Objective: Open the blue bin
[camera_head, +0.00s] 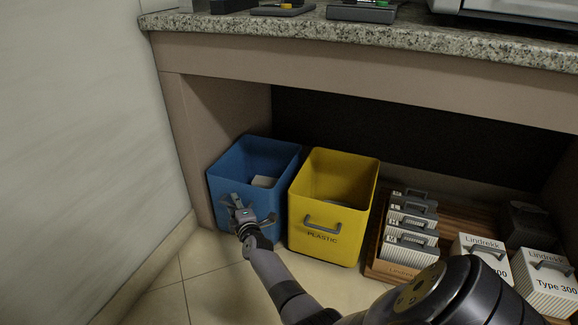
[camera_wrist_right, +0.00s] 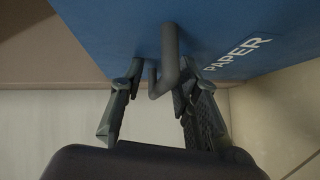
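The blue bin (camera_head: 227,175) stands on the floor under the counter, at the left, with an open top and a pale piece inside (camera_head: 264,181). Its grey handle (camera_head: 268,219) is on the front face and is partly hidden by my right gripper (camera_head: 238,207). In the right wrist view, the blue bin (camera_wrist_right: 115,35) carries the word PAPER, and its handle (camera_wrist_right: 170,50) reaches between the fingers of my right gripper (camera_wrist_right: 160,82). The fingers are apart, one on either side of the handle, with a visible gap on the left. My left gripper is not in view.
A yellow bin (camera_head: 309,221) marked PLASTIC stands close to the right of the blue bin. Further right, a wooden rack (camera_head: 379,268) holds several boxes. A wall (camera_head: 85,150) rises at the left, and the granite counter (camera_head: 300,33) overhangs the bins. Tiled floor lies in front.

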